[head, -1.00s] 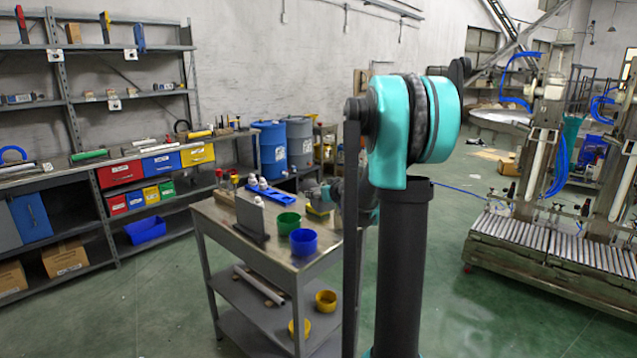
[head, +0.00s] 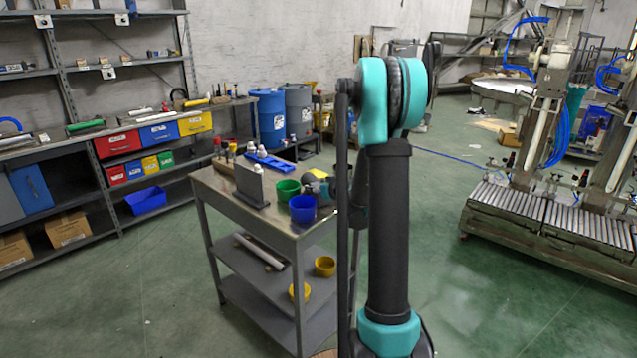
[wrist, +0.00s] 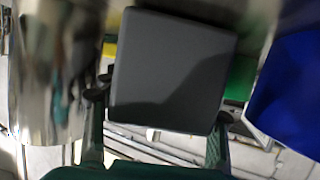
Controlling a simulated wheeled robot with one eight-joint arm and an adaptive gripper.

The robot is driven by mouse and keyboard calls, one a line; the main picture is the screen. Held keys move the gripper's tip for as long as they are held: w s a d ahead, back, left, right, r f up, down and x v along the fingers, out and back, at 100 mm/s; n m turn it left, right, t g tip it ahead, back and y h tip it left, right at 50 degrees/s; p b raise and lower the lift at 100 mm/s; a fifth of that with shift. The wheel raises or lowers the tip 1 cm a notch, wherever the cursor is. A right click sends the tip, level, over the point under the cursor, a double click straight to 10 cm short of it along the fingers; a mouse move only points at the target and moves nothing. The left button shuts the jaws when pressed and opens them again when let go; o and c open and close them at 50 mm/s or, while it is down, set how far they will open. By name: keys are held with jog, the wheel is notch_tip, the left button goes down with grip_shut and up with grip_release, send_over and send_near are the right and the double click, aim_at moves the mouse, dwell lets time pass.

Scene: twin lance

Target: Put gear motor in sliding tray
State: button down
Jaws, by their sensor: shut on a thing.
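A dark grey block-shaped thing (wrist: 170,70) fills the middle of the wrist view, between the fingers of my gripper (wrist: 158,125). My gripper is shut on it; I take it for the gear motor, though only its flat face shows. In the head view my arm hides most of the gripper, which is at the right end of the grey workbench cart (head: 235,207), close to the green and blue cups. I cannot pick out the sliding tray for certain in either view.
A blue cup (head: 303,209), a green cup (head: 287,190), an upright grey plate (head: 250,184) and a blue holder (head: 268,161) stand on the cart. Yellow cups (head: 325,266) sit on its lower shelf. A shiny cylinder (wrist: 50,70) is close at left in the wrist view.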

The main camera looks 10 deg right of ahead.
jog(key=shift+f, duration=0.15)
jog(key=c, duration=0.7)
grip_release()
jog(key=shift+c, duration=0.2)
